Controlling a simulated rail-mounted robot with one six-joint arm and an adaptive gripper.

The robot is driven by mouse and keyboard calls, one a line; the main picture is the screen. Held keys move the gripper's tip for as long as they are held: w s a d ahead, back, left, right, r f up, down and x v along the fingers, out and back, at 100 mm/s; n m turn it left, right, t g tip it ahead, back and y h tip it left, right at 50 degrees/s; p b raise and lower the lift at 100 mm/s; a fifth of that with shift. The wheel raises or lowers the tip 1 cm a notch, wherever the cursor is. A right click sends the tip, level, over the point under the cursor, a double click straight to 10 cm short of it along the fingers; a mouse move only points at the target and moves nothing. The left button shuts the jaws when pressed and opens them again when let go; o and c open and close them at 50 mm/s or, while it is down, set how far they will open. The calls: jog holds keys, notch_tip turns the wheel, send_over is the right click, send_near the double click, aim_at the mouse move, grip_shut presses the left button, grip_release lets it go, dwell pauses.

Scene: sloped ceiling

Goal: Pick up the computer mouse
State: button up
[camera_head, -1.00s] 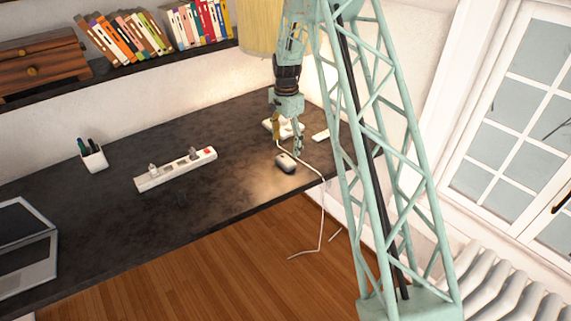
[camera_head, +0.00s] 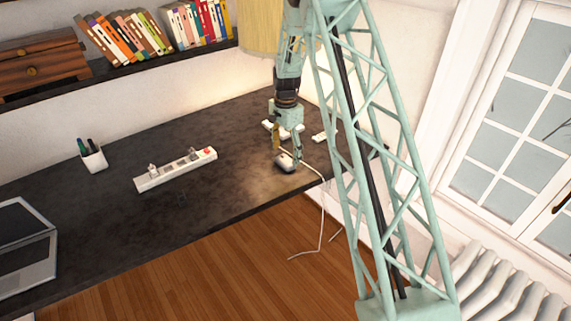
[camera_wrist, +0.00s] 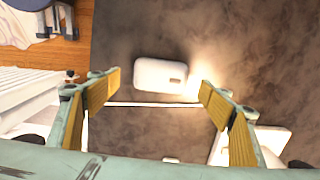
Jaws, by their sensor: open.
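The computer mouse (camera_head: 285,163) is small and pale with a dark side, and lies on the dark desk (camera_head: 110,205) near its front edge. It also shows in the wrist view (camera_wrist: 160,75) as a white rounded block, a little beyond the fingertips and roughly centred between them. My gripper (camera_head: 287,157) points down at the mouse in the head view. Its fingers are spread, with yellow-orange inner pads, and in the wrist view nothing is between them (camera_wrist: 153,87). In the head view the fingers partly cover the mouse. I cannot tell whether they touch it.
A white cable (camera_head: 322,210) runs past the mouse and hangs over the desk edge. White items (camera_head: 270,127) lie behind the gripper. A power strip (camera_head: 176,169), a pen cup (camera_head: 93,157) and a laptop (camera_head: 25,245) stand to the left, with bare desk between.

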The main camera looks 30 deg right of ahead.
aim_at(285, 160)
jog(key=shift+a+f, duration=0.1)
jog(key=shift+f, duration=2.1)
jog(key=shift+c, duration=0.3)
jog(key=c, duration=0.9)
jog(key=shift+r, duration=0.1)
jog(key=shift+w+r, duration=0.1)
jog(key=shift+r, duration=1.45)
jog(key=shift+s+r, duration=0.15)
jog(key=shift+s, duration=0.05)
jog(key=s+a, duration=0.1)
jog(key=s, duration=0.4)
jog(key=s+a+r, duration=0.1)
jog(key=s+a, duration=0.1)
jog(key=s, duration=0.3)
jog(key=s+a, duration=0.1)
jog(key=s, duration=0.4)
jog(key=shift+a+r, duration=0.2)
